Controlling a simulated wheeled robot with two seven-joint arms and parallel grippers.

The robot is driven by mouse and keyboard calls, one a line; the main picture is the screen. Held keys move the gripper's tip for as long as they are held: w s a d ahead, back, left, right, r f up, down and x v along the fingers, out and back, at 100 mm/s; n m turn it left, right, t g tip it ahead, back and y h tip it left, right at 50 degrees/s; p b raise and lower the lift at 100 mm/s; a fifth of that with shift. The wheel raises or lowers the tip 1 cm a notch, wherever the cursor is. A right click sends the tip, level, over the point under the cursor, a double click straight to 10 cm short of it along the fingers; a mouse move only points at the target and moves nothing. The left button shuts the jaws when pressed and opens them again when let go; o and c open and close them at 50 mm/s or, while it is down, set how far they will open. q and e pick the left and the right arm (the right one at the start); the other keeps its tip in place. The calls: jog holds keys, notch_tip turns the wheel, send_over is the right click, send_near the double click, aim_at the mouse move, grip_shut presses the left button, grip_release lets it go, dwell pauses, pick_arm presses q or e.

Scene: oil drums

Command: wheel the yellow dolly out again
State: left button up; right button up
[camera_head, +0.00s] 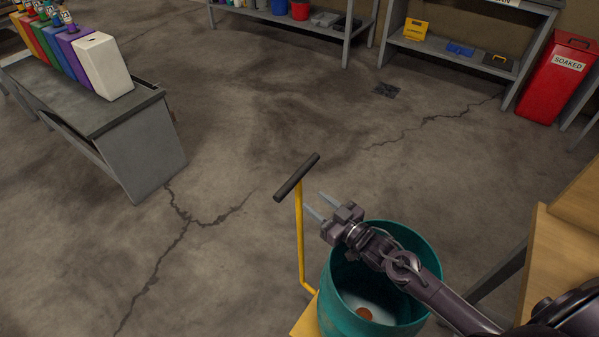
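The yellow dolly (303,317) is at the bottom middle of the head view, with a thin upright yellow post and a dark crossbar handle (297,177) on top. A teal open drum (341,305) is at the dolly, hiding most of its platform; whether it rests fully on the platform I cannot tell. A white patch with an orange-brown spot shows inside the drum. My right gripper (314,204) is above the drum's far rim, just right of the post. Its fingers are apart, with nothing between them, and it appears clear of the handle. My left gripper is out of view.
A grey bench (145,146) with coloured canisters stands at the left. Shelves (440,47) line the back. A red bin (556,78) labelled "SOAKED" is at the upper right, and a wooden surface (565,245) is at the right. The cracked floor (230,250) left of the dolly is clear.

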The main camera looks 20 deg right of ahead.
aim_at(301, 188)
jog(key=shift+w+r, duration=0.3)
jog(key=shift+w, duration=0.3)
jog(key=x, duration=0.6)
jog(key=shift+w+a+r, duration=0.1)
jog(key=shift+w+a, duration=0.2)
grip_shut()
